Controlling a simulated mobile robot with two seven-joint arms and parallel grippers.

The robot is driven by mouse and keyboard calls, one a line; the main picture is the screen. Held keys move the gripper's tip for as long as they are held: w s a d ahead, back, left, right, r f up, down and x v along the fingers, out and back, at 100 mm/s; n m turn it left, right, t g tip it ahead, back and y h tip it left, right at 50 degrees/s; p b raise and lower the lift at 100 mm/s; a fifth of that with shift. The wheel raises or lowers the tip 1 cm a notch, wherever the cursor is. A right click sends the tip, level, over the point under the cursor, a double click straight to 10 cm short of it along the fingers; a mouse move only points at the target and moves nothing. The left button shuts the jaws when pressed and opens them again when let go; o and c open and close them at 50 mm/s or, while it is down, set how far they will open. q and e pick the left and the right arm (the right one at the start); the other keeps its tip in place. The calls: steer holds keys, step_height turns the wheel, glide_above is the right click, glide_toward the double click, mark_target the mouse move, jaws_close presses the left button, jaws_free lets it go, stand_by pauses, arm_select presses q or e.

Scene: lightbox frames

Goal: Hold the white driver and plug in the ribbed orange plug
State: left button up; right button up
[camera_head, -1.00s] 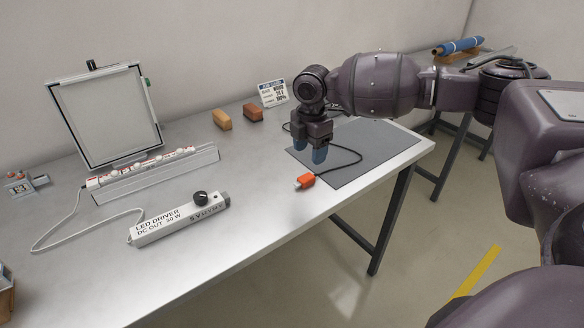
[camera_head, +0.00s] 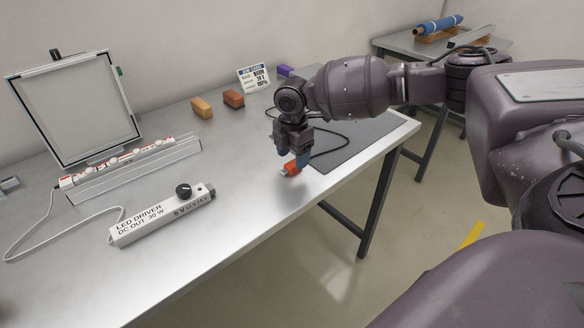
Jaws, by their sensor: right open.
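The white driver (camera_head: 160,217), a long box with a black knob and printed lettering, lies on the bench at left centre with nothing holding it. The orange plug (camera_head: 291,168) with a pale tip lies at the end of a dark cable near the bench's front edge. My right gripper (camera_head: 292,157) points down right at the plug, its blue fingertips beside it and partly hiding it. The jaws are open, and I cannot tell whether they touch the plug. My left gripper is out of view.
Brown and orange blocks (camera_head: 233,99) and a job card (camera_head: 254,78) sit behind. A grey mat (camera_head: 350,143) lies right. Bench between driver and plug is clear.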

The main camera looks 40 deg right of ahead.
mark_target(293, 164)
step_height(293, 164, down, 3)
steer(key=shift+w+d+f, duration=0.1)
steer(key=shift+f, duration=0.05)
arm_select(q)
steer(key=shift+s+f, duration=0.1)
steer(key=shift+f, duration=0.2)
arm_select(e)
steer(key=shift+c, duration=0.7)
steer(key=c, duration=0.9)
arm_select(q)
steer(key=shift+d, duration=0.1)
arm_select(e)
steer(key=shift+o, duration=0.2)
steer(key=shift+r, duration=0.25)
arm_select(q)
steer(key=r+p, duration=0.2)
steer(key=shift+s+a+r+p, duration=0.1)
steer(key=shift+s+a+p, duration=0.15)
steer(key=shift+p, duration=0.15)
arm_select(e)
step_height(293, 164, up, 20)
steer(key=shift+f, duration=0.15)
